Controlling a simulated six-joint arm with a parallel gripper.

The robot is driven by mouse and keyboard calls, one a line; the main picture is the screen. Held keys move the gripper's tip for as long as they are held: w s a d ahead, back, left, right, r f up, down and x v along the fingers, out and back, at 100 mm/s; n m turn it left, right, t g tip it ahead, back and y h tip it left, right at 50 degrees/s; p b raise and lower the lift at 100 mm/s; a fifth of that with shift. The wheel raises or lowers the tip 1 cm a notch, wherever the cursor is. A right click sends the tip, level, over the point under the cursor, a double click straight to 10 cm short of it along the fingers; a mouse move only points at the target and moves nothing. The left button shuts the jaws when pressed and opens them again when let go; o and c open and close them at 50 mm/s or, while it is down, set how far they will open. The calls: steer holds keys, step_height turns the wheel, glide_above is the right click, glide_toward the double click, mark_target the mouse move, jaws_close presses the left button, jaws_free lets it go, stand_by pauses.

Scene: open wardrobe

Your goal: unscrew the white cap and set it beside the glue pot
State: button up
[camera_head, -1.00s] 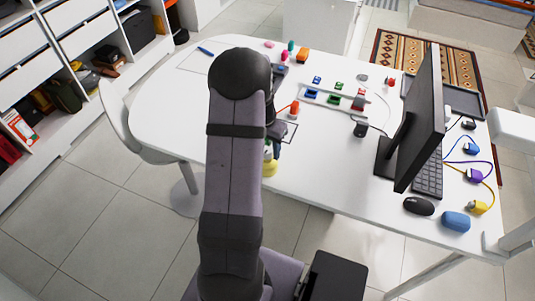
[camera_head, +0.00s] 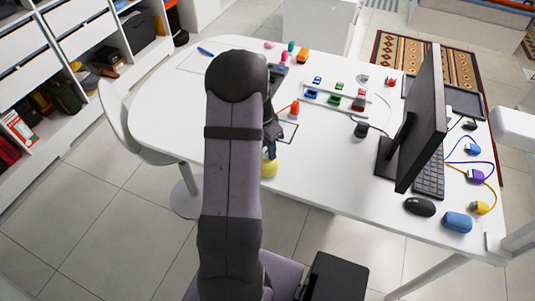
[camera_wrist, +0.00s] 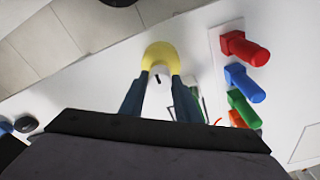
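The yellow glue pot (camera_head: 269,168) stands near the front edge of the white table, just right of my arm. In the wrist view the yellow pot (camera_wrist: 160,52) shows as a rounded shape beyond my fingertips. A white patch with a short dark mark, which looks like the white cap (camera_wrist: 160,72), lies between the fingertips. My gripper (camera_wrist: 160,80) points down over the pot, with one dark finger on each side of the white patch. I cannot tell whether the fingers touch it. In the head view my arm partly hides the gripper and the cap.
Right of the pot, a white strip (camera_wrist: 217,65) lies near several coloured pieces, including a red one (camera_wrist: 245,48) and a blue one (camera_wrist: 244,82). A monitor (camera_head: 424,120), a mouse (camera_head: 420,207) and cables stand farther right. Bare table (camera_head: 330,180) lies right of the pot.

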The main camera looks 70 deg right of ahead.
steer(key=c, duration=0.6)
steer(key=n+p, duration=0.1)
steer(key=n, duration=0.2)
steer(key=shift+r, duration=0.1)
steer(key=n+p, duration=0.1)
steer(key=n, duration=0.3)
steer(key=shift+t, duration=0.4)
steer(key=n, duration=0.5)
steer(key=shift+t, duration=0.3)
steer(key=n+b, duration=0.1)
steer(key=n, duration=0.4)
steer(key=o, duration=1.2)
